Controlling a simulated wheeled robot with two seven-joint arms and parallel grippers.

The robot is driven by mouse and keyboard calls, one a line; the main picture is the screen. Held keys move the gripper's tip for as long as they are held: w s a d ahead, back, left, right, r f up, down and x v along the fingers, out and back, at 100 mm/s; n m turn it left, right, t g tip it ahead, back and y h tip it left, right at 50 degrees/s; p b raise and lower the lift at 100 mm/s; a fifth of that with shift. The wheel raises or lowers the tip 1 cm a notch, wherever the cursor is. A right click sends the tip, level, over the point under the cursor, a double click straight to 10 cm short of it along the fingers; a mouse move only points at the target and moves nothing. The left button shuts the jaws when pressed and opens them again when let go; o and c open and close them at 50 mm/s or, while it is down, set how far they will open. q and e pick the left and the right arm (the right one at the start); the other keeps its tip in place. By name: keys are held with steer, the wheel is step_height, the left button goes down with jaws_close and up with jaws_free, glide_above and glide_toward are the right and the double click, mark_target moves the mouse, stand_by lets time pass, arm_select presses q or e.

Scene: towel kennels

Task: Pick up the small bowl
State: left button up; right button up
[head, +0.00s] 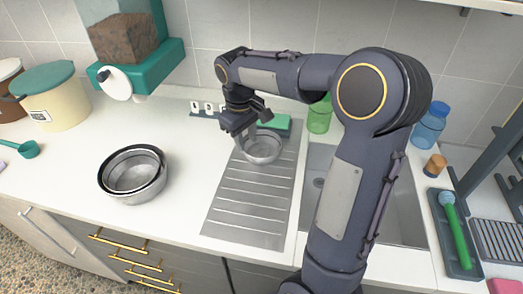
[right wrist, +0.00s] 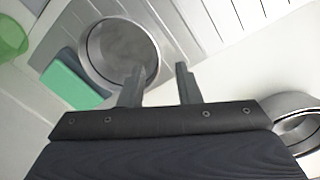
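The small bowl (head: 264,151) is a silver metal bowl, upright on the ribbed drainboard left of the sink. It also shows in the right wrist view (right wrist: 118,48). My right gripper (head: 245,135) is at the bowl's left rim. In the right wrist view my right gripper (right wrist: 158,82) is open. One finger overlaps the bowl's inside and the other is outside, so the near rim lies between them in the picture. I cannot tell whether the fingers touch it. My left gripper is not in view.
Larger nested metal bowls (head: 133,174) stand on the counter at left. A green sponge (head: 275,122) lies just behind the small bowl. A green glass (head: 320,117) stands behind the sink. A tray (head: 457,235) with a green-handled brush is right of the sink.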

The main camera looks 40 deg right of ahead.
mark_target(251, 159)
steer(key=f, duration=0.4)
steer(key=d+f, duration=0.1)
steer(key=f, duration=0.1)
steer(key=shift+f, duration=0.1)
steer(key=shift+c, duration=0.4)
jaws_close()
